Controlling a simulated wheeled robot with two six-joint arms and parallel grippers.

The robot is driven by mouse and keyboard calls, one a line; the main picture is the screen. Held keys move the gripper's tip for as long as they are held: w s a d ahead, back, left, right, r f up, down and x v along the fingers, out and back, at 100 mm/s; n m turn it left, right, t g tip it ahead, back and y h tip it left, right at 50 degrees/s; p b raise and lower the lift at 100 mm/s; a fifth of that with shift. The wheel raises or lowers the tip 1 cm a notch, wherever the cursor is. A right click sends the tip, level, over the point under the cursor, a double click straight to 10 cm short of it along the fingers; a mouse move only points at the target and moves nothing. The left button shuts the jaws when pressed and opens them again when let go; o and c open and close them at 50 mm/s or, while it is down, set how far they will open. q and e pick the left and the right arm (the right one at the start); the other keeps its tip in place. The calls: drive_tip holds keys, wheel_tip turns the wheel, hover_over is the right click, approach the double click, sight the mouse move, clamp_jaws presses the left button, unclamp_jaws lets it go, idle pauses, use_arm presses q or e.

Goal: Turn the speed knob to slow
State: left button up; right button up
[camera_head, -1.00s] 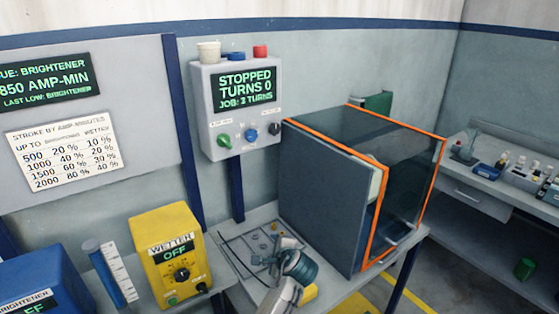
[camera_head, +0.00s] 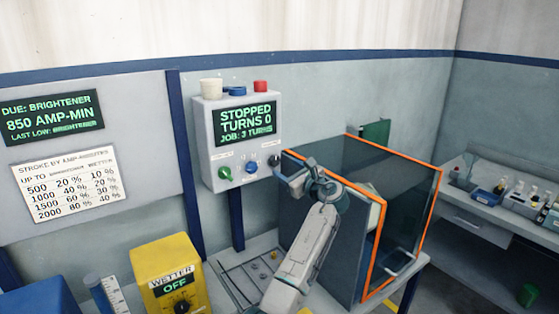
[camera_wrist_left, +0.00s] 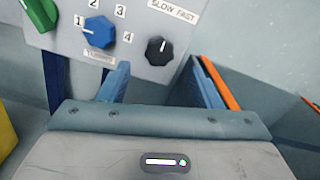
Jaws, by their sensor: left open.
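The black speed knob (camera_wrist_left: 159,51) sits below the SLOW FAST label (camera_wrist_left: 172,10) on the grey control box in the left wrist view. Its white mark points up and slightly right; I cannot tell the setting for certain. In the head view the knob (camera_head: 275,160) is small, at the box's lower right. My left gripper (camera_wrist_left: 160,66) is open, one finger on each side below the knob, and not closed on it. In the head view the gripper (camera_head: 285,163) is just in front of the box's lower right corner. My right gripper is not in view.
A blue numbered knob (camera_wrist_left: 99,32) and a green knob (camera_wrist_left: 41,12) are left of the black one. The orange-edged clear enclosure (camera_head: 410,205) stands close to the right of my arm. A yellow WETTER box (camera_head: 165,265) is at lower left.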

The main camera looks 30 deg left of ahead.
sight(276, 162)
use_arm(q)
drive_tip(key=p+x, duration=0.1)
drive_tip(key=x, duration=0.3)
drive_tip(key=shift+a+r, duration=0.1)
drive_tip(key=shift+w+a, duration=0.25)
drive_tip(key=shift+a, duration=0.15)
drive_tip(key=c, duration=1)
